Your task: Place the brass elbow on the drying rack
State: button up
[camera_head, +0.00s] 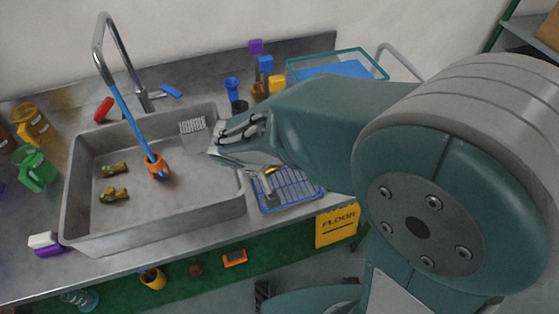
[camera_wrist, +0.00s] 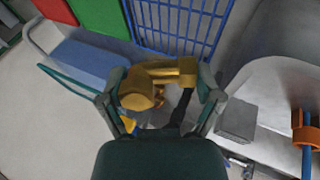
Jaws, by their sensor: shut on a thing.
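My gripper (camera_wrist: 160,88) is shut on a brass elbow (camera_wrist: 174,72), whose bent body shows between the two fingers in the wrist view. In the head view my gripper (camera_head: 266,180) is partly hidden by my arm, and a small bit of brass (camera_head: 271,170) shows at it. The blue wire drying rack (camera_head: 290,190) lies on the counter right of the sink, and my gripper overlaps its left part. In the wrist view the rack (camera_wrist: 180,25) is beyond the elbow. I cannot tell the elbow's height above it. Two more brass elbows (camera_head: 114,195) (camera_head: 115,170) lie in the sink.
The grey sink (camera_head: 155,235) fills the middle of the counter, with a blue hose and orange nozzle (camera_head: 157,164) hanging in it. A clear bin with a blue bottom (camera_head: 335,68) and several coloured bottles (camera_head: 232,90) stand behind. A yellow floor sign (camera_head: 337,227) is below the counter's front edge.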

send_over(282, 175)
jog(key=s, duration=0.2)
jog(key=f, duration=0.5)
jog(key=shift+w+d, duration=0.2)
jog(key=shift+d, duration=0.2)
jog(key=f, duration=0.1)
jog(key=w+a+f, duration=0.1)
jog(key=f, duration=0.2)
jog(key=shift+w+a+f, duration=0.2)
jog(key=shift+w, duration=0.05)
jog(key=shift+d+f, duration=0.15)
jog(key=shift+d, duration=0.4)
jog(key=o, duration=1)
jog(key=shift+a+f, duration=0.1)
jog(key=shift+a, duration=0.05)
jog(key=shift+c, duration=0.2)
jog(key=shift+a, duration=0.25)
jog(key=shift+d, duration=0.1)
